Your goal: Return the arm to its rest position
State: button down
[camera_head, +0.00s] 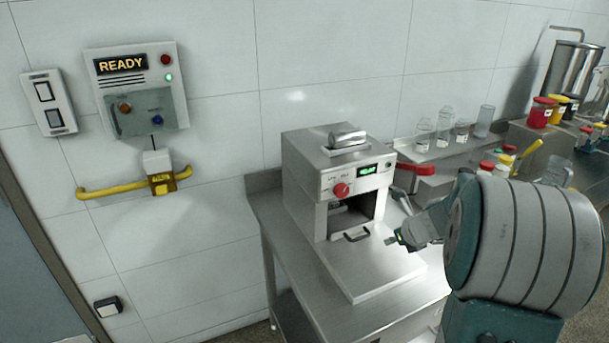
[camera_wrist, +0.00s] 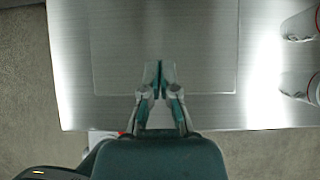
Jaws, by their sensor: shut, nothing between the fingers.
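My gripper (camera_head: 392,240) is in front of the colloid mill and above the right part of its base plate in the head view. My thick grey arm fills the right side there. In the wrist view my gripper (camera_wrist: 158,66) points over a brushed steel surface with its two fingers together and nothing between them. The colloid mill (camera_head: 301,170) is a steel box with a red knob (camera_head: 341,190), a green lit display (camera_head: 371,170) and a red-handled lever (camera_head: 415,169). Its front opening shows a dark handle (camera_head: 356,235).
The steel table (camera_head: 290,290) carries the mill. Glass jars (camera_head: 443,128) and red-lidded jars (camera_head: 540,112) stand on shelves at the right. On the left wall are a panel reading READY (camera_head: 121,65), a yellow handle bar (camera_head: 110,190) and a switch plate (camera_head: 48,103).

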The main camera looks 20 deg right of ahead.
jog(key=s+a+r+n+g+y, duration=0.1)
jog(key=s+a+r+n, duration=0.3)
jog(key=a+n, duration=0.45)
jog(key=s+a+r+n, duration=0.3)
jog(key=a+r+n, duration=0.2)
jog(key=a+n, duration=0.4)
jog(key=s+a+r+n+h, duration=0.1)
jog(key=s+a+n, duration=0.3)
jog(key=s+n, duration=0.3)
jog(key=s+a+r+n+g, duration=0.1)
jog(key=s+a+n, duration=0.4)
jog(key=s+n, duration=0.3)
jog(key=shift+n+h, duration=0.4)
jog(key=shift+n, duration=0.75)
